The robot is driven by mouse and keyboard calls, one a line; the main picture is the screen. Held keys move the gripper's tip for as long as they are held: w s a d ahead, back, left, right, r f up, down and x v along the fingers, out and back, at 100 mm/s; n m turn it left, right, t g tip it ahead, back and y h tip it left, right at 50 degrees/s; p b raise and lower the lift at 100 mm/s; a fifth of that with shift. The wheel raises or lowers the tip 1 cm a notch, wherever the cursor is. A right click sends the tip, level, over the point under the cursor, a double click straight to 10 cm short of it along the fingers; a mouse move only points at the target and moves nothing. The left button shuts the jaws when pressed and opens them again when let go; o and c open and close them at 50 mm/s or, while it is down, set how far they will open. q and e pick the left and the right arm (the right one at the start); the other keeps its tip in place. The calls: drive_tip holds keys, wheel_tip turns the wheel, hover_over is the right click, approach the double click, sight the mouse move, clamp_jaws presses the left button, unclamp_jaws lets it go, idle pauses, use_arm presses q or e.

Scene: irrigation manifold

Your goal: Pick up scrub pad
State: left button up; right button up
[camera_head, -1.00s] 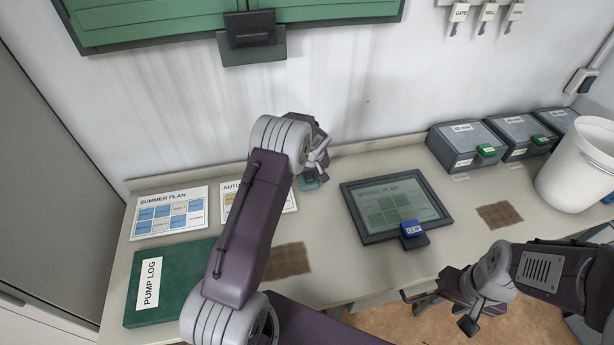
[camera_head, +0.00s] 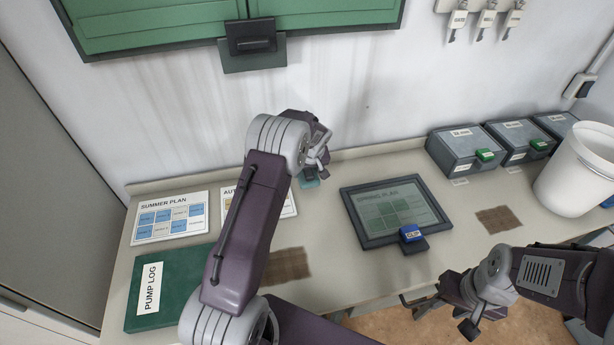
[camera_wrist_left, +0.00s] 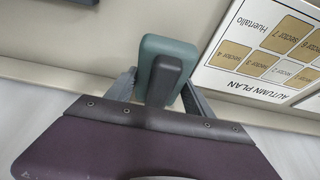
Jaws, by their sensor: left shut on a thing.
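The scrub pad (camera_head: 311,183) is a teal block with a dark grey raised grip on top. It is at the back of the counter, near the wall, partly hidden by my left gripper (camera_head: 319,166). In the left wrist view the pad (camera_wrist_left: 152,44) sits between the two fingers of my left gripper (camera_wrist_left: 160,88), which is shut on it. I cannot tell whether the pad is clear of the counter. My right gripper (camera_head: 442,316) is empty at the counter's front edge, its fingers apart.
The autumn plan sheet (camera_wrist_left: 270,50) lies close beside the pad. Grey boxes (camera_head: 458,150) and a white bucket (camera_head: 575,175) stand farther right. A green pump log (camera_head: 185,285) lies front left.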

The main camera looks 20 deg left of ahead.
use_arm(q)
drive_tip(key=w+d+r, duration=0.5)
drive_tip(key=d+r, duration=0.3)
drive_tip(key=d, duration=0.2)
drive_tip(key=shift+d, duration=0.3)
drive_tip(key=shift+w, duration=0.1)
drive_tip(key=o, duration=0.8)
drive_tip(key=shift+c, duration=0.2)
drive_tip(key=c, duration=0.6)
drive_tip(key=shift+o, duration=0.2)
drive_tip(key=shift+a, duration=0.1)
